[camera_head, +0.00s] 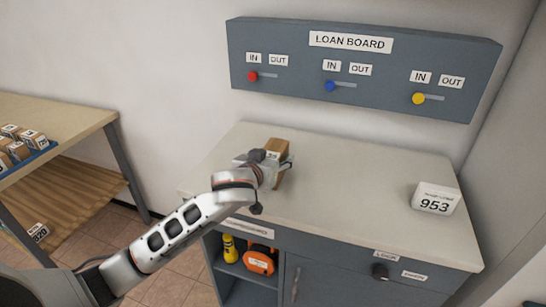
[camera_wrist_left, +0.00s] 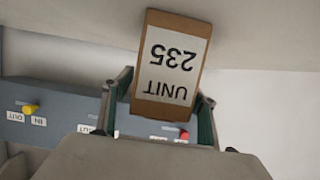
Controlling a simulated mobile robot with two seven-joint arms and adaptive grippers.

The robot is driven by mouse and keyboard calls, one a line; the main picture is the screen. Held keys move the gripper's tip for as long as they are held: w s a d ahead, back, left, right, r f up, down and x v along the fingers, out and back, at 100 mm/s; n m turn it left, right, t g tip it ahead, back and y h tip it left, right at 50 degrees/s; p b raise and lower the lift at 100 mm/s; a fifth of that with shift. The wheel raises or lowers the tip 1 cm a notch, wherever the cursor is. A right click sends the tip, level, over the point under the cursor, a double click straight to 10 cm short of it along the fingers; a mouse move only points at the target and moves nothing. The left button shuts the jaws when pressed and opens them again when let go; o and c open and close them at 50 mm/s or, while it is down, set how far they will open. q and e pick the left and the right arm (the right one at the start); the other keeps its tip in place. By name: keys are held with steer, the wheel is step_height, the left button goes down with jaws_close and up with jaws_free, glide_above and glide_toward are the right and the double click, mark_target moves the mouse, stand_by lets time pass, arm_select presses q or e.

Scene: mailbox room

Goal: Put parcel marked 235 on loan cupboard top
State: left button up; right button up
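The parcel marked 235 (camera_head: 281,150) is a brown box with a white label. In the left wrist view the parcel (camera_wrist_left: 170,65) shows "UNIT 235" upside down between the two fingers. My left gripper (camera_head: 268,163) is shut on it, over the rear left part of the loan cupboard top (camera_head: 340,175). The gripper hides part of the parcel in the head view. The parcel looks upright and close to the surface; I cannot tell whether it touches. The left gripper's fingers also show in the left wrist view (camera_wrist_left: 163,110). My right gripper is not in view.
A white block marked 953 (camera_head: 435,199) stands at the cupboard top's right. The loan board (camera_head: 360,65) hangs on the wall behind. A shelf bench (camera_head: 60,115) with several small parcels in a blue tray stands at left. The middle of the cupboard top is clear.

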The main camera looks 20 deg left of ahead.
arm_select(q)
steer(key=shift+s+r, duration=0.1)
steer(key=shift+r, duration=0.1)
steer(key=p+v, duration=0.1)
steer(key=v, duration=1)
steer(key=shift+s, duration=0.4)
